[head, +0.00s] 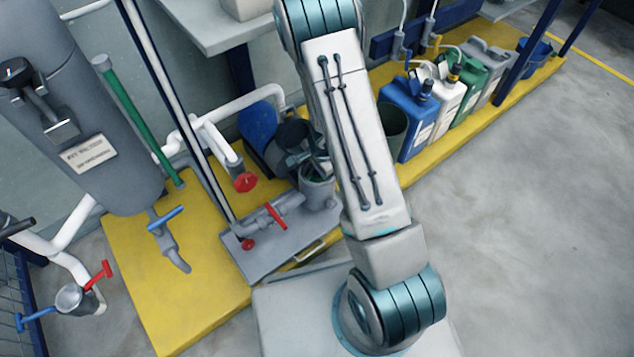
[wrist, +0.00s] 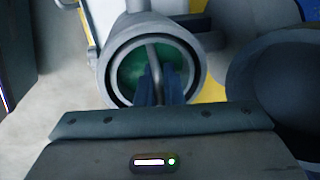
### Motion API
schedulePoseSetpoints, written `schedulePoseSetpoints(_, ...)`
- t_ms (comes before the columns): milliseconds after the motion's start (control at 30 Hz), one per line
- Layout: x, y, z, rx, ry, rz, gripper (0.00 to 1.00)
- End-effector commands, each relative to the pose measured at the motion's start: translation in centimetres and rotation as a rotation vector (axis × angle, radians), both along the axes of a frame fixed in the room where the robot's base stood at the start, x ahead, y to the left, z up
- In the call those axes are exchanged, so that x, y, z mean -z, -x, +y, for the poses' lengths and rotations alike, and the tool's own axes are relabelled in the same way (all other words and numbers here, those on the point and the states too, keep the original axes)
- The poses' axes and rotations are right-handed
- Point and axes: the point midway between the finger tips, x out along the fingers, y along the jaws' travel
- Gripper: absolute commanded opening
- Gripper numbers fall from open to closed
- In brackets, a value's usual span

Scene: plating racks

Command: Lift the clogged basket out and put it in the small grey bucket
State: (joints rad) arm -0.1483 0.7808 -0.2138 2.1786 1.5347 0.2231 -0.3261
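The grey round strainer housing (head: 317,190) stands open on a grey plate, left of my arm in the head view. In the wrist view I look into its mouth (wrist: 106,75). The basket (wrist: 131,72) sits inside, green within, with a thin grey handle (wrist: 151,52) across it. My gripper (wrist: 158,72) reaches into the mouth with its narrow dark fingers close together at the handle; whether they grip it is unclear. In the head view the gripper is mostly hidden by my arm. A dark grey-green open container (head: 393,132), perhaps the bucket, stands right of my arm, partly hidden.
A dark round piece (wrist: 285,90) is close right of my gripper in the wrist view. Pipes with red valve handles (head: 276,215) are left of the housing. Several jerrycans, the nearest blue (head: 407,120), line the yellow platform (head: 180,290). The floor at right is clear.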

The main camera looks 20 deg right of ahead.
Motion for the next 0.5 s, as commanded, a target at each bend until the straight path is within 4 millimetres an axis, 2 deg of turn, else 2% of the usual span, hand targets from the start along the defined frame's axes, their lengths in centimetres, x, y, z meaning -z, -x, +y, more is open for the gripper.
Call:
schedulePoseSetpoints(267,-0.1,0.0,0.0,0.0,0.0,-0.001,0.0)
schedulePoseSetpoints(500,-1.6,0.0,0.0,-0.001,0.0,-0.001,0.0)
